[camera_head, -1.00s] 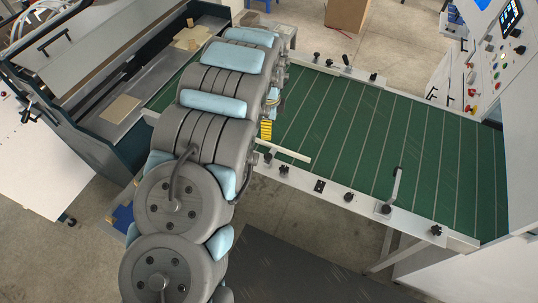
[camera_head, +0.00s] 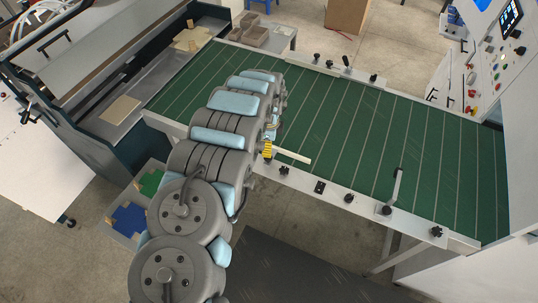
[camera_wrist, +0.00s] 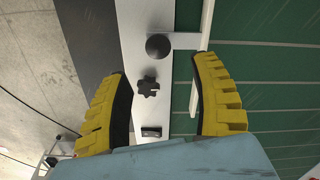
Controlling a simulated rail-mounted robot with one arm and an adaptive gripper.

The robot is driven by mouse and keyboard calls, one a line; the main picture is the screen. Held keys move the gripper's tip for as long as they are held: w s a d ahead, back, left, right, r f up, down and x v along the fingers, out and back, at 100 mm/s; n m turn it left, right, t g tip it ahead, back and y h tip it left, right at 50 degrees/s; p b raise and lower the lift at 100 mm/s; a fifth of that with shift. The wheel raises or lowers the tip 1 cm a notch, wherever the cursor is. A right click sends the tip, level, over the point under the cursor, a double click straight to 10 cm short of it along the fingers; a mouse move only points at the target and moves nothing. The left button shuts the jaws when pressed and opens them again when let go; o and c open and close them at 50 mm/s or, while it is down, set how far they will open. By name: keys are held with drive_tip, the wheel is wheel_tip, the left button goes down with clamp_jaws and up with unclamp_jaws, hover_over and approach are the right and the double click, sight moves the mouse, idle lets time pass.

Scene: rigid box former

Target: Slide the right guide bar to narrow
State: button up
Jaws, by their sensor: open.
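A pale guide bar (camera_head: 293,155) lies along the near edge of the green conveyor, just right of my gripper. In the wrist view a pale bar (camera_wrist: 207,25) runs lengthwise beside the rail, with a bracket joining it towards a black ball knob (camera_wrist: 157,45). My gripper (camera_head: 267,150) is over the near rail at the bar's left end. In the wrist view its yellow fingers (camera_wrist: 165,95) are spread apart, with the ball knob between and beyond them and nothing held. The right finger overlaps part of the bar. Contact cannot be told.
The near white rail (camera_head: 330,191) carries a star knob (camera_head: 284,171), a small black switch box (camera_head: 319,187) and an upright grey lever (camera_head: 396,187). More knobs stand on the far rail. The green belt (camera_head: 420,140) is clear to the right. A control panel (camera_head: 490,60) stands far right.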

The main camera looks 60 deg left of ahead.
drive_tip(key=shift+s+d+f, duration=0.1)
drive_tip(key=shift+d+f, duration=0.05)
drive_tip(key=shift+f, duration=3.35)
